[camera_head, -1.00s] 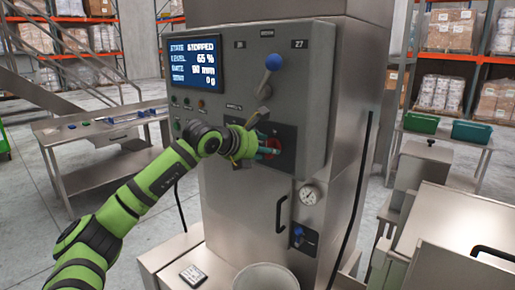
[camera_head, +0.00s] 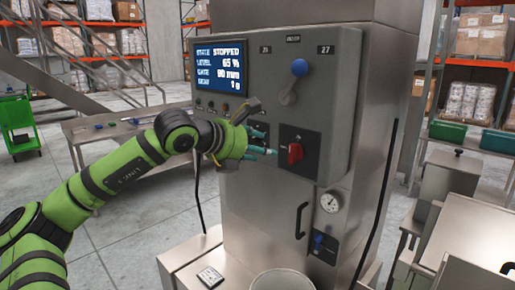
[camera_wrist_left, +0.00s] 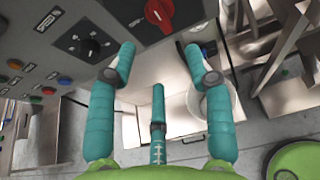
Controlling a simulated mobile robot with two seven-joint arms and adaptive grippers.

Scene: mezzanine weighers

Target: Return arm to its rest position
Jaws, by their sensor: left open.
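My green left arm comes in from the left in the head view. Its left gripper (camera_head: 262,143) has teal fingers and is open and empty. It is in front of the grey control panel (camera_head: 335,110), just left of the red rotary knob (camera_head: 295,153), apart from it. In the left wrist view the fingers (camera_wrist_left: 160,68) are spread with nothing between them. The red knob (camera_wrist_left: 159,13) shows beyond the fingertips there, and a black rotary knob (camera_wrist_left: 91,47) shows to the left. My right gripper is not in view.
A blue-balled lever (camera_head: 299,68) and a screen (camera_head: 221,67) reading STOPPED are on the panel. Below are a door handle (camera_head: 301,221), a gauge (camera_head: 330,202) and a white bucket (camera_head: 283,281). A metal table (camera_head: 92,135) stands behind the arm. Free air lies left of the machine.

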